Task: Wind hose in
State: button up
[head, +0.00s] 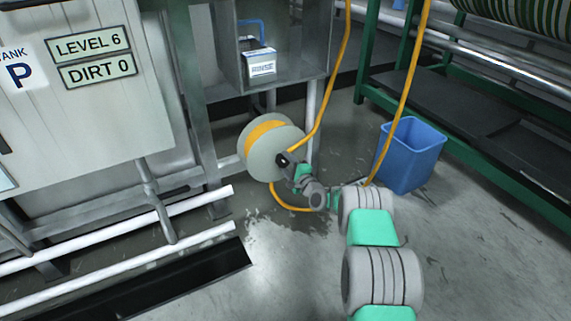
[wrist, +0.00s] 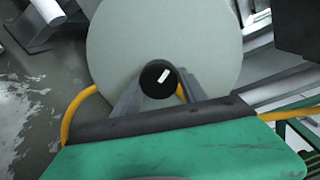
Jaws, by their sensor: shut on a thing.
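The hose reel (head: 258,160) stands low by the frame, a pale grey disc with yellow hose (head: 264,128) wound behind it. In the wrist view the reel's disc (wrist: 120,40) fills the upper middle. My gripper (head: 290,164) is at the disc's face, shut on the black round handle knob (wrist: 157,76), which bears a white mark. The knob sits between the fingers in the wrist view. Yellow hose (head: 331,90) runs from the reel up out of the picture. A loop (head: 286,206) hangs to the floor, partly hidden by my arm.
A blue bin (head: 412,158) stands on the floor at the right, next to a green rack (head: 470,118). A second hanging length of yellow hose (head: 404,105) passes it. A tank panel (head: 90,100) reads LEVEL 6, DIRT 0. White pipes (head: 120,228) and a dark floor channel (head: 180,285) lie lower left.

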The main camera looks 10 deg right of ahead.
jog(key=o, duration=1.4)
jog(key=shift+c, duration=0.2)
